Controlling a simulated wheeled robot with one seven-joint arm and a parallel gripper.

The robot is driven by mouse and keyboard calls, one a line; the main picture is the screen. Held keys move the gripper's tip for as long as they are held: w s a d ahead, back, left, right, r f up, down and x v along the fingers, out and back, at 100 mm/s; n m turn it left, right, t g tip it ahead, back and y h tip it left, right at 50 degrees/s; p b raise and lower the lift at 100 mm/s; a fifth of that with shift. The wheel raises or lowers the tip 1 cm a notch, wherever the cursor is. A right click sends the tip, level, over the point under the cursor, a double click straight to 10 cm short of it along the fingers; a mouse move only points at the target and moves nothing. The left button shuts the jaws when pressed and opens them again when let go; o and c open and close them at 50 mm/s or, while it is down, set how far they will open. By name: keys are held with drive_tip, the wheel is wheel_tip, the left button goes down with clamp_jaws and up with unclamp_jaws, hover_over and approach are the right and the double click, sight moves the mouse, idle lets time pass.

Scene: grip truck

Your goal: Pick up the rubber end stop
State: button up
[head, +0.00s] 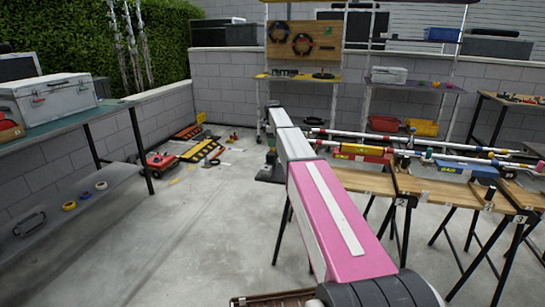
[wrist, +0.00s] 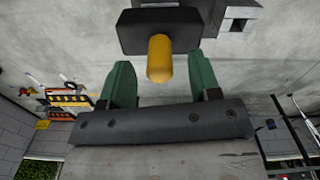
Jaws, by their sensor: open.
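In the wrist view, a short orange-yellow peg (wrist: 160,60) projects from a dark block (wrist: 165,28). It looks like the rubber end stop, but I cannot be certain. My gripper (wrist: 158,68) has two green fingers standing apart, with the peg seen between their tips. I see no finger touching it. In the head view, my gripper (head: 270,158) points down at the far end of my pink and white arm. A dark shape (head: 270,174) lies just below it; the peg is not clear there.
Trestle benches (head: 435,190) with poles stand to the right, near my arm. A green-topped bench (head: 75,122) with a metal case (head: 48,97) stands left. Orange and black ramps (head: 190,148) lie on the floor by the wall. The concrete floor at centre left is clear.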

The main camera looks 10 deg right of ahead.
sight(273, 151)
wheel_tip(273, 151, down, 3)
drive_tip(key=shift+f, duration=0.15)
clamp_jaws()
drive_tip(key=shift+r, duration=0.7)
drive_tip(key=r, duration=0.2)
drive_tip(key=a+r, duration=0.1)
drive_tip(key=shift+s+r, duration=0.2)
drive_tip(key=shift+s, duration=0.15)
drive_tip(key=s+a+r, duration=0.5)
drive_tip(key=a+r, duration=0.2)
drive_tip(key=a, duration=0.2)
wheel_tip(273, 151, up, 7)
drive_tip(key=shift+s, duration=0.15)
drive_tip(key=shift+f, duration=0.1)
idle(0.4)
